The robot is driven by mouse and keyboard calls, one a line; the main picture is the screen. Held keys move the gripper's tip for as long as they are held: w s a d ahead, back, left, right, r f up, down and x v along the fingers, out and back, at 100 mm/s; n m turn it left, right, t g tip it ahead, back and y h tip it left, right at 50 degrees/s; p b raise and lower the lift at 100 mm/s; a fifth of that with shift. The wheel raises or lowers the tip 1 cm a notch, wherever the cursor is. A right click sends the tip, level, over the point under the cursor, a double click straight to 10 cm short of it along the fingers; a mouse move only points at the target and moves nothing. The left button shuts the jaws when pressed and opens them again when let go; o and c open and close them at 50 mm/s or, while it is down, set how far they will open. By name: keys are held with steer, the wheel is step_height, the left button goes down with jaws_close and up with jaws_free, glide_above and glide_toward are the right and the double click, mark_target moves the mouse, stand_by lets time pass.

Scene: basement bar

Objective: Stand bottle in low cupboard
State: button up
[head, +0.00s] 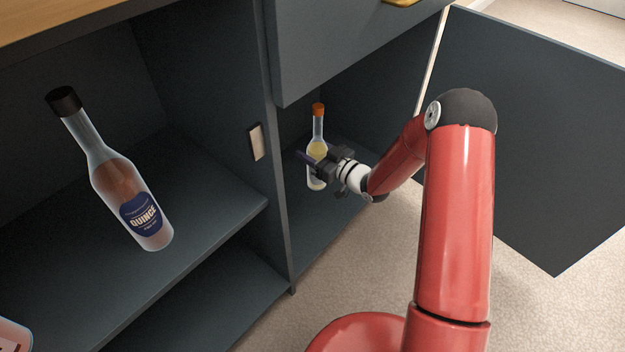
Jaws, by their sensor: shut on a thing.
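A clear bottle (317,174) with an orange cap and pale yellow contents stands upright inside the low cupboard (343,213). It is at or very near the cupboard floor; I cannot tell whether its base touches. My gripper (318,158) reaches in from the right and is shut on the bottle around its middle. The fingers hide part of the bottle's body. The cupboard's door (545,130) stands wide open to the right.
A bottle labelled QUINCE (130,200) stands on an open shelf (215,205) to the left. A divider panel (240,110) separates that shelf from the cupboard. A drawer front (350,40) hangs above the opening. Part of another bottle (12,335) shows at bottom left. Carpet (520,310) lies clear at right.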

mark_target(313, 177)
step_height(313, 177, down, 11)
steer(key=shift+r+b, duration=0.1)
steer(key=shift+b, duration=0.8)
steer(key=shift+f, duration=0.2)
steer(key=o, duration=1.5)
steer(key=shift+f, duration=0.1)
